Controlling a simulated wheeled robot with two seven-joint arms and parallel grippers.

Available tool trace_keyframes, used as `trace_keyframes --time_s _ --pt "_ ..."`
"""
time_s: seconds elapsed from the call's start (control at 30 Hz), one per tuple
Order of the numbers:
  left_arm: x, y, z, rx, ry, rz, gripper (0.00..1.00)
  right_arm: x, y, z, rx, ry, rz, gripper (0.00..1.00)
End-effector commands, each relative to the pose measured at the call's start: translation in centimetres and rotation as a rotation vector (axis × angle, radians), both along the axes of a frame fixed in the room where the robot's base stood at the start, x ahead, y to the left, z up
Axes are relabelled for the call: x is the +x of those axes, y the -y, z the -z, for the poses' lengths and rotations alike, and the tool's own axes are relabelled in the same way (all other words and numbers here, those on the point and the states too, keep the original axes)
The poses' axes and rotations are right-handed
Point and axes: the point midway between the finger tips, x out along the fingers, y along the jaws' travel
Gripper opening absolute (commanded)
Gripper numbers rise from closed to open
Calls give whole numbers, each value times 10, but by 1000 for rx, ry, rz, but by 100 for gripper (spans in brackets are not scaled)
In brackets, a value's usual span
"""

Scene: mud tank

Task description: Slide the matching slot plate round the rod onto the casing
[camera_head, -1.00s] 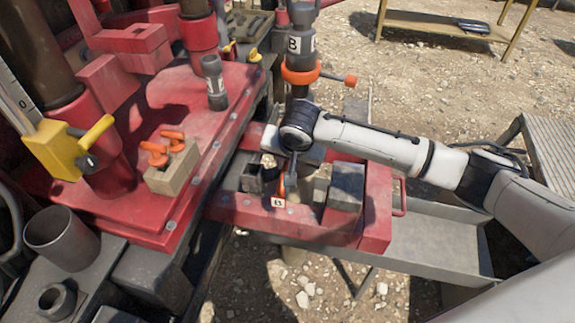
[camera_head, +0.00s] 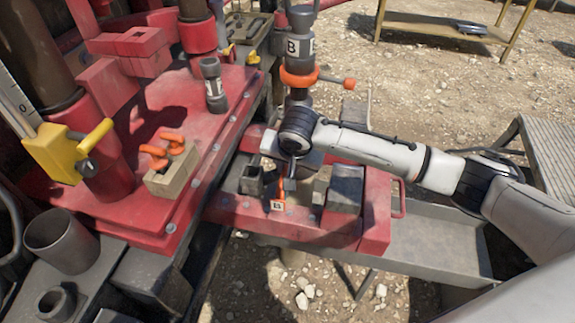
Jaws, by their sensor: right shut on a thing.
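The rod (camera_head: 299,20) stands upright at top centre with a white B label and an orange collar (camera_head: 298,77) with a side handle. Its lower end and any casing below are hidden behind my right wrist. My right gripper (camera_head: 291,176) points down over the red tray, shut on a thin orange handle (camera_head: 281,187). A white tag (camera_head: 278,205) marked B hangs at the front of that handle. The plate body is mostly hidden. A dark hollow block (camera_head: 252,181) stands left of it, and a grey block (camera_head: 346,187) stands to the right. My left gripper is not in view.
The red tray (camera_head: 315,226) is crowded with blocks. On the red deck at left are a beige block (camera_head: 172,172) with orange-handled pins and a dark cylinder (camera_head: 213,84). A yellow clamp (camera_head: 60,150) is at far left. A grey trough (camera_head: 440,245) lies right of the tray.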

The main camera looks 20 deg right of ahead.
Motion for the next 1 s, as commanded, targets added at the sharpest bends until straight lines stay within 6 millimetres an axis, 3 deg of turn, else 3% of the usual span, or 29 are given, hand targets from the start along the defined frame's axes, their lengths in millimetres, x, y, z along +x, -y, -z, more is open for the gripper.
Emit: trace_keyframes --time_s 0.4,0.43,0.53,0.57,0.83,1.0 --pt "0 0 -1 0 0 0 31 2 0 0 1 7 -1 0" --pt "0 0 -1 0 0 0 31 2 0 0 1 6 -1 19" --pt "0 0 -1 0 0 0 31 1 0 1 1 4 -1 36" --pt "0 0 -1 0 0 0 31 1 0 1 1 4 -1 38" --pt "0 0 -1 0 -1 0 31 -3 0 6 -2 -10 0 38" --pt "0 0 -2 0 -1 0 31 -8 -1 -11 0 -4 -1 38"
